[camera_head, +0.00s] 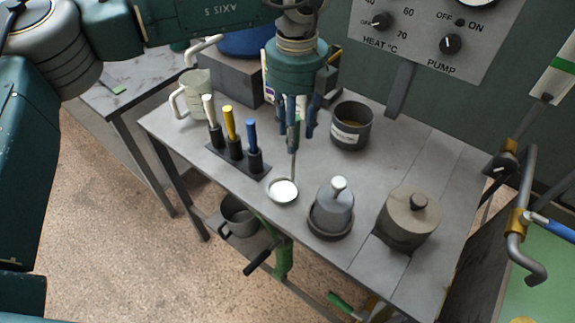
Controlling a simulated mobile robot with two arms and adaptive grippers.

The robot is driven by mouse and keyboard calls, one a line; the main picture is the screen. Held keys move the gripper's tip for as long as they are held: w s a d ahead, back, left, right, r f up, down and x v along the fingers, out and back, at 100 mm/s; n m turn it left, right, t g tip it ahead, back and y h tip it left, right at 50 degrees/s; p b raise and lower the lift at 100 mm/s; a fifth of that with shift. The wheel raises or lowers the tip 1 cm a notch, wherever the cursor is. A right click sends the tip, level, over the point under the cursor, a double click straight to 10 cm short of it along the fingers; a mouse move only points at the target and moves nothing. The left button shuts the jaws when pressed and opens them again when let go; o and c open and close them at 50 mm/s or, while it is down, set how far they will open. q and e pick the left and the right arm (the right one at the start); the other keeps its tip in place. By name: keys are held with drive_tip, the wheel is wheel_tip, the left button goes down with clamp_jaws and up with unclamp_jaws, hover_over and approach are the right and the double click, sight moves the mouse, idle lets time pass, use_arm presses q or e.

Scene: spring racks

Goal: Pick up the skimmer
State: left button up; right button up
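The skimmer has a round, pale head (284,190) low at the front edge of the grey table, and a thin handle (294,163) rising nearly upright from it. My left gripper (301,136) points down from above, with its dark blue fingers around the upper end of the handle. A green part shows between the fingers. A gap shows near the right finger, and I cannot tell whether the fingers touch or grip the handle. It is also unclear whether the head rests on the table. My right gripper is not in view.
A rack (240,160) with white, yellow and blue handled tools stands left of the skimmer. A labelled dark pot (350,126) is behind right. A grey bell-shaped vessel (333,203) and a lidded pot (408,218) stand to the right. A pitcher (196,92) is at back left.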

use_arm(q)
clamp_jaws()
drive_tip(key=shift+r, duration=0.1)
idle(0.3)
